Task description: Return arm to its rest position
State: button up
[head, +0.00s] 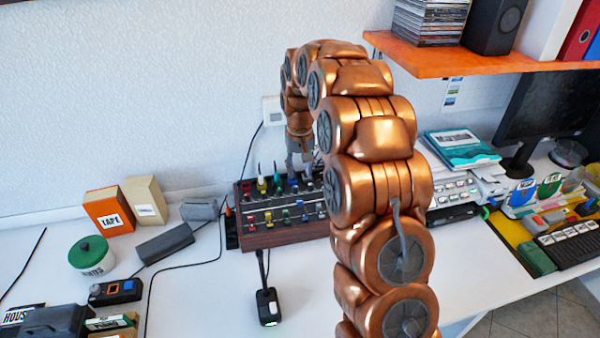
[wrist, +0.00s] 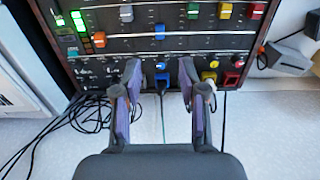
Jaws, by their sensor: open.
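My copper-coloured arm rises from the lower right of the head view, arches over and comes down behind the mixer-like panel (head: 285,236). My gripper (head: 300,158) points down there, partly hidden by my own arm. In the wrist view my gripper (wrist: 160,82) is open, with its two fingers apart and nothing held between them. The dark panel (wrist: 120,58) with coloured sliders and knobs lies just beyond the fingertips. A blue knob (wrist: 162,77) shows between the fingers. I cannot tell whether the fingertips touch the panel.
An orange shelf (head: 470,58) with discs and a speaker overhangs at right. A monitor (head: 550,100), papers (head: 460,147) and a yellow tray (head: 510,240) stand below it. Boxes (head: 108,210) and a green-lidded jar (head: 92,256) stand at left. Cables cross the white desk.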

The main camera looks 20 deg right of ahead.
dwell(0.4)
jog(key=s+a+r+n, duration=0.1)
jog(key=s+a+r, duration=0.4)
jog(key=s, duration=0.4)
jog(key=s+a+r+g, duration=0.1)
jog(key=s+a, duration=0.2)
jog(key=s, duration=1.3)
jog(key=s+a+r+n, duration=0.1)
jog(key=s+a, duration=0.3)
jog(key=s, duration=1.2)
jog(key=shift+g, duration=0.4)
